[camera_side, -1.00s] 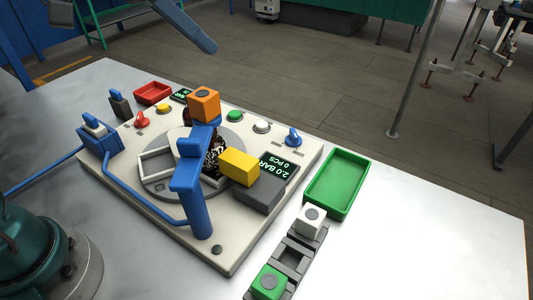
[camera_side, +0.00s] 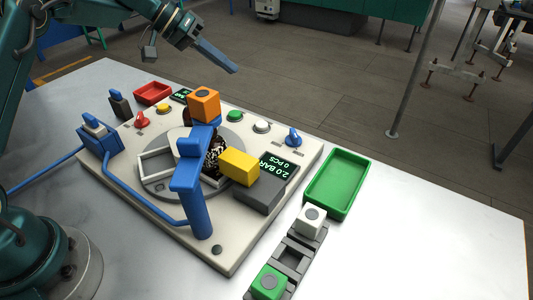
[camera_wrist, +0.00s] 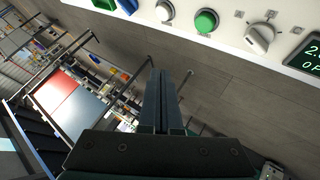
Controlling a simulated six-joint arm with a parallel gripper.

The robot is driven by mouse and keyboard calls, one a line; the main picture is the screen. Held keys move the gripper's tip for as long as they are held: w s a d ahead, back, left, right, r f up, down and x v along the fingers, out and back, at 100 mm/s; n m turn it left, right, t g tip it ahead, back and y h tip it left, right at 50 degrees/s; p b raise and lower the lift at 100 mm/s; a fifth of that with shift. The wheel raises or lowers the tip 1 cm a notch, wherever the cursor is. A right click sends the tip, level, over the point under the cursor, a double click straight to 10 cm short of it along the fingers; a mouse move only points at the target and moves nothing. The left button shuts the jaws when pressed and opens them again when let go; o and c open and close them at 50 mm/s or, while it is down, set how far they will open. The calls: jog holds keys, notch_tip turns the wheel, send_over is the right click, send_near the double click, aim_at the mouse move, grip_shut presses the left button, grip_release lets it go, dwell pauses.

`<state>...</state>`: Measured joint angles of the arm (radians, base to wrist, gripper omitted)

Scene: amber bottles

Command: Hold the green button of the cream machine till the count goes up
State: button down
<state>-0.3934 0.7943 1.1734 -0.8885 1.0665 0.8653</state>
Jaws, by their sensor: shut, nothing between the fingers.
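The cream machine (camera_side: 240,243) sits on the table in the side view. Its green button (camera_side: 234,116) is on the far edge, right of the orange block; it also shows in the wrist view (camera_wrist: 205,22), at the top. The display (camera_side: 278,165) reads 2.0 BAR and 0 PCS. My gripper (camera_side: 235,70) is shut and empty, in the air above and beyond the machine's far edge, apart from the green button. In the wrist view my fingers (camera_wrist: 160,72) are together, below and left of the button.
A white button (camera_side: 261,126) and a blue knob (camera_side: 293,137) sit right of the green button. An orange block (camera_side: 204,104), a blue arm (camera_side: 187,180) and a yellow block (camera_side: 240,167) stand up over the machine. A green tray (camera_side: 338,184) lies at right.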

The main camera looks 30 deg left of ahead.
dwell(0.3)
send_near(240, 113)
jog(key=shift+w+d+f, duration=0.65)
jog(key=shift+w+d, duration=0.1)
jog(key=shift+d, duration=0.15)
jog(key=shift+w+d+f, duration=0.65)
jog(key=shift+w+d, duration=0.1)
jog(key=shift+d, duration=0.15)
dwell(0.9)
jog(key=shift+f, duration=0.45)
jog(key=shift+f, duration=0.45)
dwell(3.7)
